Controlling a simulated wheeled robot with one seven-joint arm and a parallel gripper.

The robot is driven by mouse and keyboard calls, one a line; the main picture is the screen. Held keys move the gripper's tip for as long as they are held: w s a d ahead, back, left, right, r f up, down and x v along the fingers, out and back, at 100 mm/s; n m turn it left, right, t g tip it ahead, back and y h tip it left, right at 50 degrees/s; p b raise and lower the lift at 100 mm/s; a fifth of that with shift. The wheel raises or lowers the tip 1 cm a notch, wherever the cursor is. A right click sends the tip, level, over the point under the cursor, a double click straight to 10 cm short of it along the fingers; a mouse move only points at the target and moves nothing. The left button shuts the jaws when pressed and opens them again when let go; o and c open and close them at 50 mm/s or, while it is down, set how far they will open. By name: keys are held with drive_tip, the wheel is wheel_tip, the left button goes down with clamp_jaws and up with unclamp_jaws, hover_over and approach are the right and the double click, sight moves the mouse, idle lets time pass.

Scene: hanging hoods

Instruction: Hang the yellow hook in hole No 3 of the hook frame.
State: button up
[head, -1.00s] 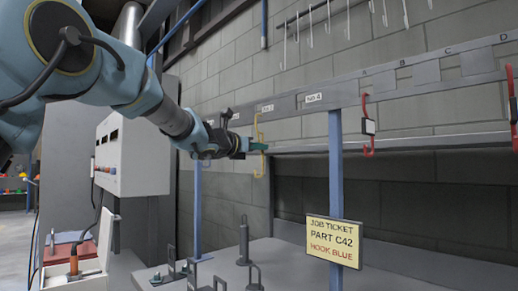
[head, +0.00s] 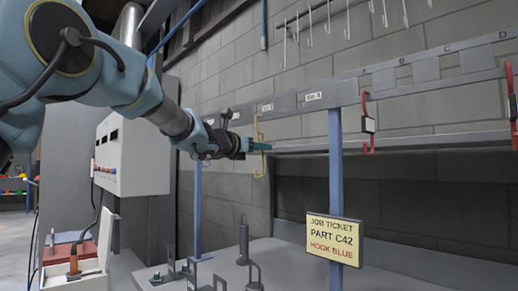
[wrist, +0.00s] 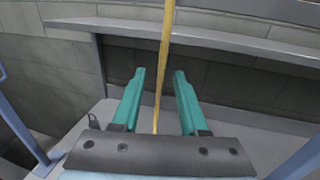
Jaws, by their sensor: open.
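The yellow hook (head: 259,130) is upright at the hook frame (head: 345,92), with its top at the rail just left of a small blurred white label. Whether its top sits in a hole is too small to tell. My gripper (head: 265,147) is at the hook's middle, below the rail. In the wrist view, the teal fingers of my gripper (wrist: 157,85) are open. The hook's yellow rod (wrist: 162,75) runs between them, with gaps on both sides. The rod's lower part is hidden behind the dark gripper body.
Red hooks with dark blocks (head: 368,125) hang further right on the frame. A blue post (head: 336,165) carries a job ticket (head: 333,240). Below is a grey table (head: 290,260) with upright metal pieces (head: 244,240). A white box (head: 135,155) stands left.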

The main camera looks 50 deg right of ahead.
drive_tip(key=s+a+b, duration=0.1)
drive_tip(key=a+b, duration=0.2)
drive_tip(key=a, duration=0.7)
drive_tip(key=shift+s+a+b, duration=0.35)
drive_tip(key=shift+w, duration=0.1)
drive_tip(key=w+a+f+n+t+y+p, duration=0.2)
drive_tip(key=w+a+f+n+t+y, duration=0.25)
drive_tip(key=w+a+f+n, duration=0.55)
drive_tip(key=w+a+f+n+t+y+p, duration=0.1)
drive_tip(key=w+a+f+n+t+y, duration=0.2)
drive_tip(key=w+a+f+n+y, duration=0.65)
drive_tip(key=s+a+f+n+g+p, duration=0.1)
drive_tip(key=a+f+n, duration=0.2)
drive_tip(key=a+n, duration=0.5)
drive_tip(key=s+a+f+n+g+p, duration=0.1)
drive_tip(key=s+a+f+n, duration=0.1)
drive_tip(key=a+f+n, duration=0.5)
drive_tip(key=s+a+f+n+g+y+p, duration=0.1)
drive_tip(key=s+a+f+n+g, duration=0.2)
drive_tip(key=s+a+n, duration=0.5)
drive_tip(key=s+a+f+n+g+y+p, duration=0.1)
drive_tip(key=s+a+f+n+g+y, duration=0.1)
drive_tip(key=s+a+f+n, duration=0.3)
drive_tip(key=s+a+n+g, duration=0.1)
drive_tip(key=s+a+n, duration=0.2)
drive_tip(key=s+a, duration=0.1)
drive_tip(key=shift+a+f+n+g+y, duration=0.25)
drive_tip(key=shift+a+n+g+y, duration=0.1)
drive_tip(key=shift+a, duration=0.5)
